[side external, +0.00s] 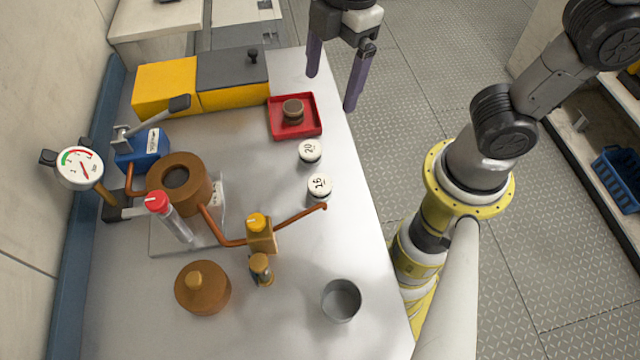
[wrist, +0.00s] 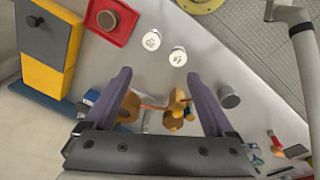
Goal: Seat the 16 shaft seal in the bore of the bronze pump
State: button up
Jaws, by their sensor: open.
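The 16 shaft seal (side external: 320,187) is a white-topped disc marked "16", resting on the metal bench near its right edge. It also shows in the wrist view (wrist: 178,57). A similar disc marked "20" (side external: 310,151) stands just behind it, apart from it. The bronze pump (side external: 192,172) is a round brown body with a dark bore in its top, at the left of the bench; the wrist view shows it partly behind a finger (wrist: 131,105). My gripper (side external: 331,91) is open and empty, high above the bench's back right edge, with purple fingers (wrist: 159,78).
A copper pipe and yellow-capped valve (side external: 262,235) stand between pump and bench edge. A red-capped tube (side external: 170,216) and gauge (side external: 79,168) rise near the pump. A bronze lid (side external: 203,288), grey cup (side external: 341,300), red tray (side external: 278,131) and yellow box (side external: 166,88) surround it.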

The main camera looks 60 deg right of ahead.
jog(key=s+a+f+n+g, duration=0.1)
jog(key=s+a+f+n, duration=0.15)
jog(key=a, duration=0.35)
send_over(319, 184)
jog(key=shift+h, duration=0.3)
jog(key=f, duration=0.9)
jog(key=shift+s+a+f, duration=0.1)
jog(key=shift+s+f, duration=0.1)
jog(key=shift+w+f, duration=0.2)
jog(key=shift+f, duration=2.5)
grip_shut()
